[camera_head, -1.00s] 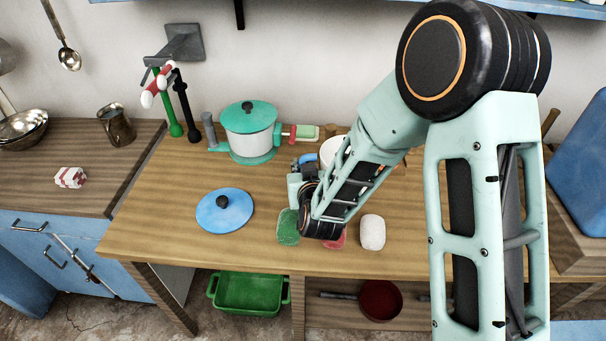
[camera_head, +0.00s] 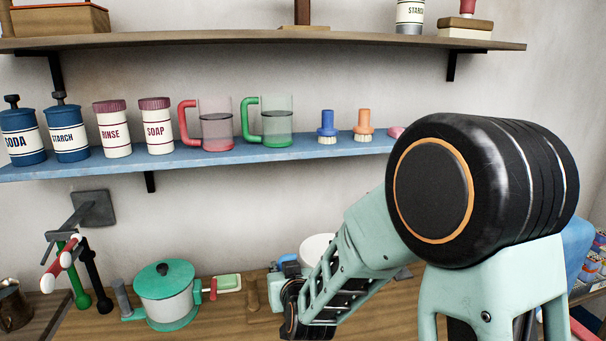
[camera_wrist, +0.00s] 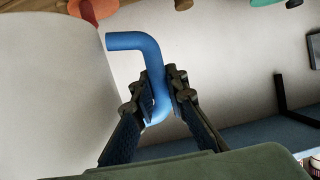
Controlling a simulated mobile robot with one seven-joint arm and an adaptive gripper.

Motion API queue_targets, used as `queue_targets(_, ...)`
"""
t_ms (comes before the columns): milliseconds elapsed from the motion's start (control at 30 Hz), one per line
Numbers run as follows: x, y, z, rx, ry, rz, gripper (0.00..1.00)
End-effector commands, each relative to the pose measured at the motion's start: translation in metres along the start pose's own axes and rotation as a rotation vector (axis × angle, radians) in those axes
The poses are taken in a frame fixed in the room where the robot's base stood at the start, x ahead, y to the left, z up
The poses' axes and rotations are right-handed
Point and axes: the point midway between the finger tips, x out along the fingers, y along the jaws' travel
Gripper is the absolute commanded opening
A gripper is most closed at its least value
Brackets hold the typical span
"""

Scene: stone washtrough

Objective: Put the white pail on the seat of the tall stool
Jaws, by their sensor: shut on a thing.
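The white pail (camera_head: 317,247) stands out behind my forearm in the head view, partly hidden by it. In the wrist view the pail's pale curved wall (camera_wrist: 50,90) fills the left side, with a bent blue handle (camera_wrist: 135,41) coming off it. My gripper (camera_wrist: 160,92) is shut on this blue handle, with one finger on each side. In the head view my fingers are mostly hidden by the wrist. Whether the pail touches the worktop cannot be told. The tall stool is not in view.
A green-lidded white pot (camera_head: 166,295) and a red-and-white tap (camera_head: 62,262) stand left of my arm. A blue shelf (camera_head: 200,157) with jars, two mugs and brushes runs above. A higher wooden shelf (camera_head: 250,43) hangs over it.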

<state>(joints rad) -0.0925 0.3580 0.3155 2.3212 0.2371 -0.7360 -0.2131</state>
Motion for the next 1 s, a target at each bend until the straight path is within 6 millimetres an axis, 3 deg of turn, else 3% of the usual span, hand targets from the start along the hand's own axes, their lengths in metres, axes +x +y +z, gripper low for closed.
queue_targets(33, -0.009, 0.029, -0.023, 0.012, 0.007, 0.036, 0.00)
queue_targets(200, -0.034, 0.105, -0.057, 0.046, 0.004, 0.130, 0.00)
queue_targets(400, -0.060, 0.166, -0.077, 0.070, -0.003, 0.211, 0.00)
queue_targets(600, -0.071, 0.187, -0.083, 0.079, -0.007, 0.241, 0.00)
queue_targets(1000, -0.071, 0.188, -0.082, 0.079, -0.007, 0.243, 0.00)
